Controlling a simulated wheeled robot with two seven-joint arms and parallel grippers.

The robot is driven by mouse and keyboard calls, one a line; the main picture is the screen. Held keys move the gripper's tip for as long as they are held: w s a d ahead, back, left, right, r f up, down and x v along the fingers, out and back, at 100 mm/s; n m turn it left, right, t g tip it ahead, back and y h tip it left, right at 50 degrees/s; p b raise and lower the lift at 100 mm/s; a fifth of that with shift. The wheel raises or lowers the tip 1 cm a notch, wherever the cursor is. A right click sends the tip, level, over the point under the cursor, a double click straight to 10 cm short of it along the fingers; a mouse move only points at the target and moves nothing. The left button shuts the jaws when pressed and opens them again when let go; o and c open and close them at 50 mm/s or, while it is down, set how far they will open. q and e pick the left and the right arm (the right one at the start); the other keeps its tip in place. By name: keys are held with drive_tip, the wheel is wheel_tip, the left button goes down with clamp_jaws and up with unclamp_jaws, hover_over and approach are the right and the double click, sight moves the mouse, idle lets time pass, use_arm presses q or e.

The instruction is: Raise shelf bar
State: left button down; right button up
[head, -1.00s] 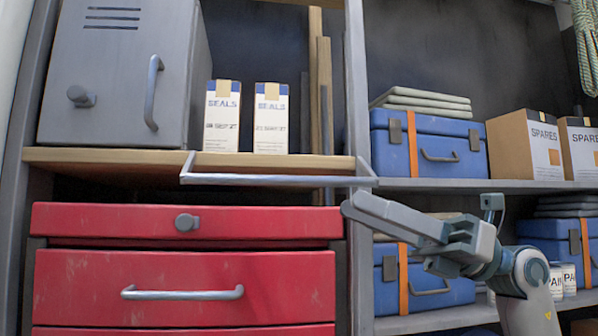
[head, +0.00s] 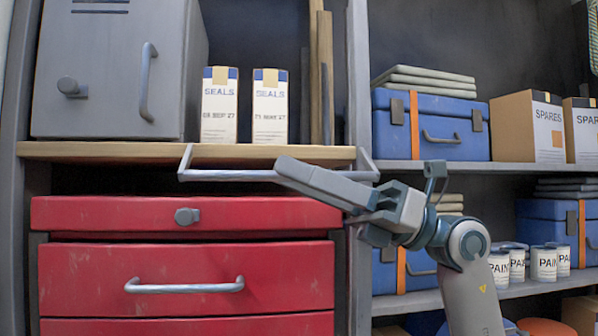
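The shelf bar (head: 228,176) is a grey rail with short side arms. It juts out at the front of the wooden shelf (head: 110,151) and sits a little below the board's front edge. My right gripper (head: 290,172) comes in from the lower right, its fingers pointing left and up. Its fingertips overlap the bar's right half in the picture, and the fingers hide part of it. I cannot tell whether they touch the bar or how far apart the fingers are. My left gripper is not in view.
Two SEALS boxes (head: 220,108) and a grey metal cabinet (head: 110,70) stand on the wooden shelf. Red drawers (head: 185,275) lie below. The right shelves hold a blue case (head: 455,125), SPARES boxes (head: 527,125) and paint cans (head: 543,263). A grey post (head: 358,80) divides the bays.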

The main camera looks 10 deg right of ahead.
clamp_jaws()
drive_tip(key=shift+s+r+m, duration=0.1)
drive_tip(key=shift+r+m, duration=0.05)
drive_tip(key=shift+m, duration=0.15)
drive_tip(key=shift+s+r+m+t+h+p, duration=0.3)
drive_tip(key=shift+r+m+t+p, duration=0.4)
drive_tip(key=shift+m, duration=0.85)
drive_tip(key=shift+s+r+m+t+h+p, duration=0.1)
drive_tip(key=shift+r+m+t+h+p, duration=0.5)
drive_tip(key=shift+m, duration=0.9)
drive_tip(key=shift+s+r+m+t+h+p, duration=0.15)
drive_tip(key=shift+r+m+t+p, duration=0.35)
drive_tip(key=shift+m+t+p, duration=0.75)
drive_tip(key=shift+m+g+b, duration=0.25)
drive_tip(key=shift+m+b, duration=0.05)
